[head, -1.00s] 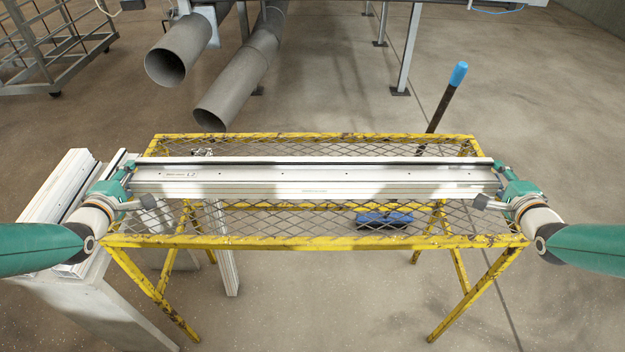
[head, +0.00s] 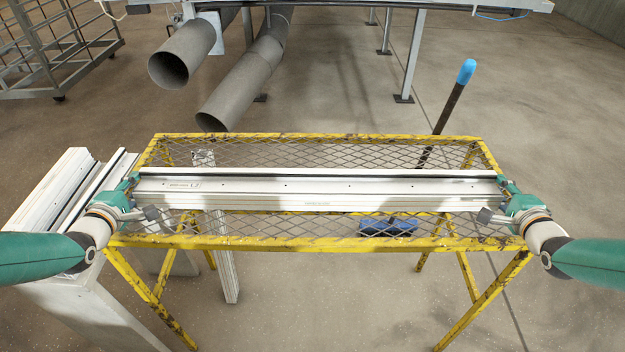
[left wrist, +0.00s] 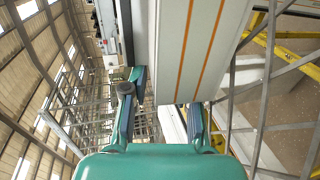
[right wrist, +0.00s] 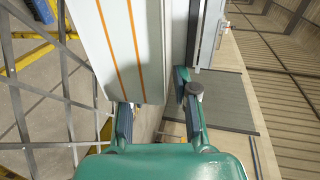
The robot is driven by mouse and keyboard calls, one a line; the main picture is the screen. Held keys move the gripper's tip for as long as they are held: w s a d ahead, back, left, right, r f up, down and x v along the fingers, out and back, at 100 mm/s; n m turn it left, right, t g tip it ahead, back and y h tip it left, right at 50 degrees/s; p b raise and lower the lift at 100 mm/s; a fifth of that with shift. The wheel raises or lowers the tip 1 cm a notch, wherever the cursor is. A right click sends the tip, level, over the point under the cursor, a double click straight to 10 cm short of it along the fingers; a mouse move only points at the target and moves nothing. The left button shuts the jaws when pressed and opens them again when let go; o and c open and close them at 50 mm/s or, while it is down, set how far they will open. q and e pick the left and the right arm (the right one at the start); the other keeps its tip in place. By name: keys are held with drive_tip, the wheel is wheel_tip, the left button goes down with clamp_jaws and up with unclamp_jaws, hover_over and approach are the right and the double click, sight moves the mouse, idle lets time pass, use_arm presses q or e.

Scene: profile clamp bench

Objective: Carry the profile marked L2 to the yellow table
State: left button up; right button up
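The profile marked L2 (head: 320,187) is a long pale aluminium bar with a dark rear edge; its label shows near its left end. It lies crosswise over the mesh top of the yellow table (head: 300,243). I cannot tell whether it touches the mesh. My left gripper (head: 143,196) is shut on its left end and my right gripper (head: 496,200) on its right end. The profile also shows, with orange stripes, between the fingers in the left wrist view (left wrist: 205,50) and the right wrist view (right wrist: 120,50).
Other pale profiles (head: 62,190) lie on a light stand left of the table. A pale beam (head: 226,265) shows beneath the mesh. Grey pipes (head: 182,55) are beyond.

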use_arm(q)
drive_tip(key=o, duration=0.6)
drive_tip(key=shift+a+r, duration=0.1)
drive_tip(key=shift+a, duration=0.3)
use_arm(e)
drive_tip(key=shift+d+r, duration=0.1)
drive_tip(key=shift+d, duration=0.35)
use_arm(q)
drive_tip(key=shift+s+a, duration=0.1)
drive_tip(key=shift+a, duration=0.05)
use_arm(e)
drive_tip(key=o, duration=0.6)
drive_tip(key=shift+d, duration=0.1)
use_arm(q)
drive_tip(key=v, duration=0.7)
drive_tip(key=shift+s, duration=0.35)
use_arm(e)
drive_tip(key=shift+s, duration=0.15)
use_arm(q)
drive_tip(key=shift+r, duration=0.1)
use_arm(e)
drive_tip(key=shift+v, duration=3.9)
use_arm(q)
drive_tip(key=shift+s, duration=0.15)
